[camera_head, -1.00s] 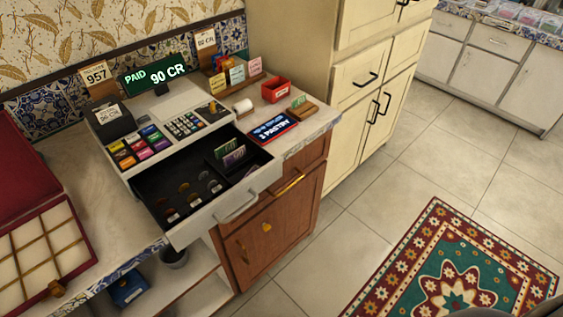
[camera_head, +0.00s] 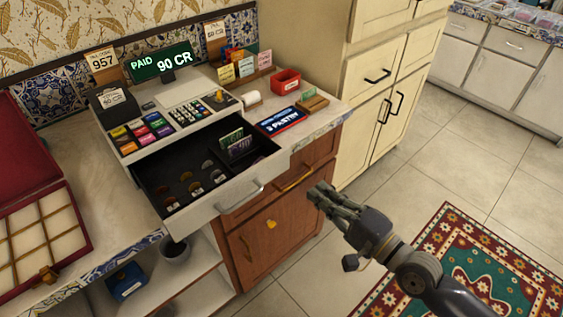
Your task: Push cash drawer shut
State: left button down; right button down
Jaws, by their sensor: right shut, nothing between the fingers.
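The cash drawer (camera_head: 213,203) stands pulled out from the white cash register (camera_head: 168,112) on the counter. Its white front has a metal handle (camera_head: 240,196). Coins lie in its dark compartments, and upright notes (camera_head: 235,143) stand toward the back right. My right gripper (camera_head: 319,190) is shut and empty. It is in front of and to the right of the drawer front, apart from it, with the arm coming in from the lower right. My left gripper is not in view.
A sign (camera_head: 281,122) and a red box (camera_head: 286,81) stand on the counter right of the register. A red compartment case (camera_head: 40,237) lies open at left. Wooden cabinet doors (camera_head: 262,245) are below. A patterned rug (camera_head: 480,265) lies on the floor.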

aim_at(283, 163)
jog(key=p+x, duration=0.2)
jog(key=x, duration=1)
jog(key=shift+w+a, duration=0.35)
jog(key=shift+w, duration=0.3)
jog(key=b+x, duration=0.3)
jog(key=x, duration=0.8)
jog(key=shift+a+f, duration=0.1)
jog(key=shift+f, duration=0.1)
jog(key=shift+w+a+r, duration=0.1)
jog(key=shift+w+a, duration=0.15)
jog(key=shift+w, duration=0.15)
